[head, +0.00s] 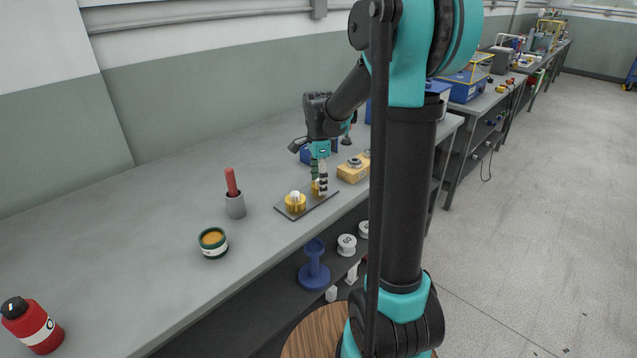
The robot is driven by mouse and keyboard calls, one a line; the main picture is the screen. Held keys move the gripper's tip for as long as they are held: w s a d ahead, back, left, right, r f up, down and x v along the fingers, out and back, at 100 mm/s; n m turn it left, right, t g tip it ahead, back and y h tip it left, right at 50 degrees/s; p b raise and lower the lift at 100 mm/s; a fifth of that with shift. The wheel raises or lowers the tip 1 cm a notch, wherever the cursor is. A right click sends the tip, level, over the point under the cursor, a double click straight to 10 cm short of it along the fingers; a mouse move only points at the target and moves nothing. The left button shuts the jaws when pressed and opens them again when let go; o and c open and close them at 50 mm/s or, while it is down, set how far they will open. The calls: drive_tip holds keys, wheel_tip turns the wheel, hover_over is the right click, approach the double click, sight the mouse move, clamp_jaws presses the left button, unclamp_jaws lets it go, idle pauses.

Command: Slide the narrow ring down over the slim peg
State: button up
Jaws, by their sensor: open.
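A dark flat base plate (314,207) lies on the grey bench near its front edge. On its left part stands a wide yellow ring stack (295,203) with a pale peg top showing. A smaller yellow piece (315,188), probably the narrow ring, is at the far right part of the plate. My gripper (319,186) points down over this part, open, with its fingertips beside the small yellow piece. The fingers partly hide it. I cannot make out the slim peg or tell whether the ring is around it.
A yellow block with grey round parts (352,171) stands close right of my gripper, with a blue object behind. A grey cup with a red handle (235,205), a green tin (213,242) and a red bottle (32,326) stand left. The bench between is clear.

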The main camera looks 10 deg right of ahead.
wheel_tip(320, 180, up, 12)
drive_tip(key=shift+f, duration=0.25)
idle(0.4)
